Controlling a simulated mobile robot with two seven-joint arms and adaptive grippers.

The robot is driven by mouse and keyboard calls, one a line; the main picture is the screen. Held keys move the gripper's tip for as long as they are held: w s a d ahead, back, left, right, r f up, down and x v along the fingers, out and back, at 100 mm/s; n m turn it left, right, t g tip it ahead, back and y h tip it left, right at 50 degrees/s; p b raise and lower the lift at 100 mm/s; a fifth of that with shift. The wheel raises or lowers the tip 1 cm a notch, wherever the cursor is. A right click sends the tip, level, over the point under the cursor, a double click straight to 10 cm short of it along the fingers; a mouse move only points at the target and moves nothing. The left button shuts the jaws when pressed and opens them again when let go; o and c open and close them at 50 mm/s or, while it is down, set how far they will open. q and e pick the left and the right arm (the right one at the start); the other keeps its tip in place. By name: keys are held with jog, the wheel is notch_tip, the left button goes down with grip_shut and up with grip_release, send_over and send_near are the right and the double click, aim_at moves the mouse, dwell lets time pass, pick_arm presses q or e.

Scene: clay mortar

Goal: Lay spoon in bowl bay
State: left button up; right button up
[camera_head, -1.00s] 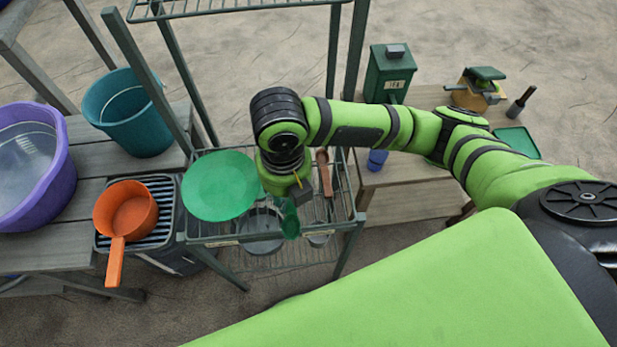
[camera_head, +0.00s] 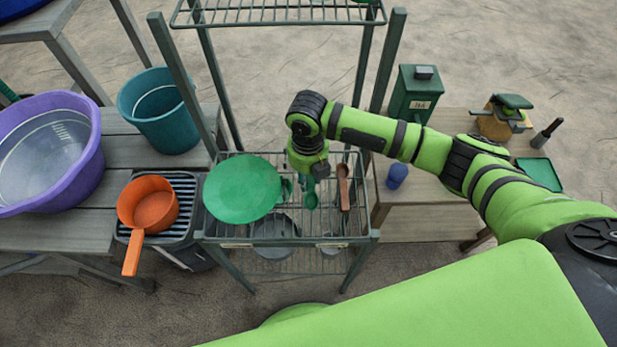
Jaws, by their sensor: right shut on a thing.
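A green spoon (camera_head: 311,197) hangs below my right gripper (camera_head: 314,173), which is shut on it. The spoon is over the wire rack shelf (camera_head: 297,225), between a green plate (camera_head: 242,189) on the left and a brown wooden-looking utensil (camera_head: 343,187) on the right. I cannot tell whether the spoon touches the shelf. A small green item (camera_head: 286,190) shows between the plate and the spoon, partly hidden. The bay markings are too small to read. My left gripper is not in view.
An orange pan (camera_head: 148,205) sits on a ribbed drainer at left, near a purple tub (camera_head: 48,155) and a teal bucket (camera_head: 158,110). A blue cup (camera_head: 397,176) and green box (camera_head: 415,92) stand on the right bench.

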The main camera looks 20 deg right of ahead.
aim_at(308, 179)
notch_tip(308, 179, down, 2)
jog(key=shift+f, duration=0.15)
jog(key=shift+f, duration=0.1)
jog(key=o, duration=0.9)
jog(key=shift+c, duration=0.2)
notch_tip(308, 179, up, 12)
jog(key=b, duration=0.1)
